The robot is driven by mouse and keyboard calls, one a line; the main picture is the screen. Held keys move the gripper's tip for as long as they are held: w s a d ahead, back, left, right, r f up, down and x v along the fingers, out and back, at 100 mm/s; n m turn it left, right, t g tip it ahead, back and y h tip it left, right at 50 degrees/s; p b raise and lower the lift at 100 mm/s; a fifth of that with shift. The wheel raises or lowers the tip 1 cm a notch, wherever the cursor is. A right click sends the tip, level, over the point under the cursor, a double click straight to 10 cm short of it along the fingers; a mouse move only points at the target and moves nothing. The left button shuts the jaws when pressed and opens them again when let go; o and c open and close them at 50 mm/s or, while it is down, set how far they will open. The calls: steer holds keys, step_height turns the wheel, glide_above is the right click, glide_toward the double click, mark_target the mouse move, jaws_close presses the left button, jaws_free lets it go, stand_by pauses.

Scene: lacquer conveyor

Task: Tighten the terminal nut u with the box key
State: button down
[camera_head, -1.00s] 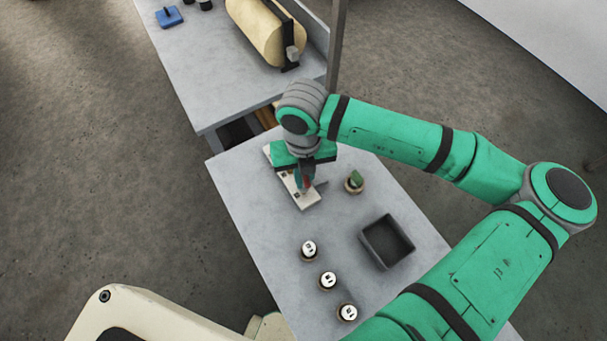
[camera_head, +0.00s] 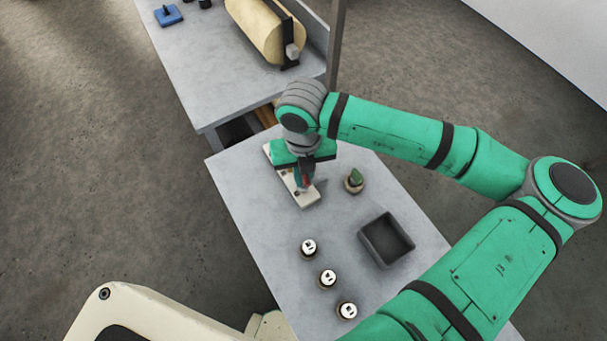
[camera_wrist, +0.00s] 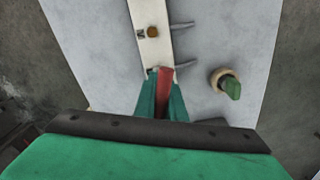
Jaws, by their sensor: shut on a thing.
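My gripper (camera_wrist: 162,100) has green fingers shut on a red upright piece, which looks like the handle of the box key (camera_wrist: 164,88). In the head view my gripper (camera_head: 302,178) hangs over the pale terminal strip (camera_head: 307,199) on the grey table. In the wrist view the strip (camera_wrist: 160,52) runs away from the fingers and bears a brown nut (camera_wrist: 152,32) beside a small marked label. A second label shows partly by the fingertips. The lower end of the key and whatever is under it are hidden, so I cannot tell whether it sits on a nut.
A green-topped piece in a round tan holder (camera_head: 354,184) stands right of the strip. A dark open tray (camera_head: 369,248) and three round labelled pieces (camera_head: 328,279) stand nearer on the table (camera_head: 250,215). A second bench (camera_head: 205,70) with a tan roll (camera_head: 262,32) lies beyond.

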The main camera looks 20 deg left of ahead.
steer(key=shift+f, duration=0.95)
stand_by(0.6)
steer(key=shift+m, duration=1.4)
steer(key=shift+m, duration=1.4)
